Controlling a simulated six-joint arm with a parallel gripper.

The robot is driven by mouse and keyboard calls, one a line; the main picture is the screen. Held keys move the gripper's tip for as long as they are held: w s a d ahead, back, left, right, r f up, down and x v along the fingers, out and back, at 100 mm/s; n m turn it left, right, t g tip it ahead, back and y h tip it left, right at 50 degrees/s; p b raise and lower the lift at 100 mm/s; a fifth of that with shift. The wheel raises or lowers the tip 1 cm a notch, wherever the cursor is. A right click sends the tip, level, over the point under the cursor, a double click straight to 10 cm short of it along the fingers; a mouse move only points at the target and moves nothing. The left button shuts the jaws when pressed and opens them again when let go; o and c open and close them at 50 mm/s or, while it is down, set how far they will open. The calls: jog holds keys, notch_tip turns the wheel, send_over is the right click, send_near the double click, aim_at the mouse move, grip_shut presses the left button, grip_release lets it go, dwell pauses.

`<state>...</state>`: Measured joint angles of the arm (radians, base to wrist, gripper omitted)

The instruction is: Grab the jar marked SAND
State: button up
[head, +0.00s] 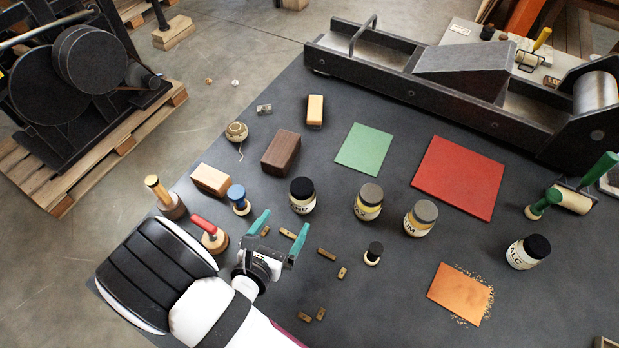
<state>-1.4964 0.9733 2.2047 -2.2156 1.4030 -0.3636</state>
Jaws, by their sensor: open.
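Several jars with pale labels stand on the dark table. The jar with a black lid (303,196) just beyond my gripper has a label partly turned away; its visible letters look like "ND", fitting SAND, though I cannot read it fully. My gripper (280,230) is open and empty, its teal-tipped fingers spread, on the near side of that jar and apart from it. A grey-lidded jar (369,202) with a hard-to-read label stands to its right. Another grey-lidded jar (420,218) shows "UM". A black-lidded jar (522,252) at the right shows "ALC".
Small brass pieces (327,254) lie around my gripper. A blue-topped stamp (238,200) and a red-handled tool (209,234) stand left. A small black-knobbed stamp (373,253) stands right. Green (365,149), red (458,177) and orange (460,293) sheets lie flat. A long press (420,75) lines the back.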

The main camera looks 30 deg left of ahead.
aim_at(295, 207)
jog(key=x, duration=0.5)
jog(key=shift+r, duration=0.1)
jog(key=x, duration=0.5)
jog(key=shift+w+d+r, duration=0.15)
jog(key=shift+w+d, duration=0.1)
jog(key=shift+w, duration=0.05)
grip_shut()
jog(key=shift+r, duration=0.1)
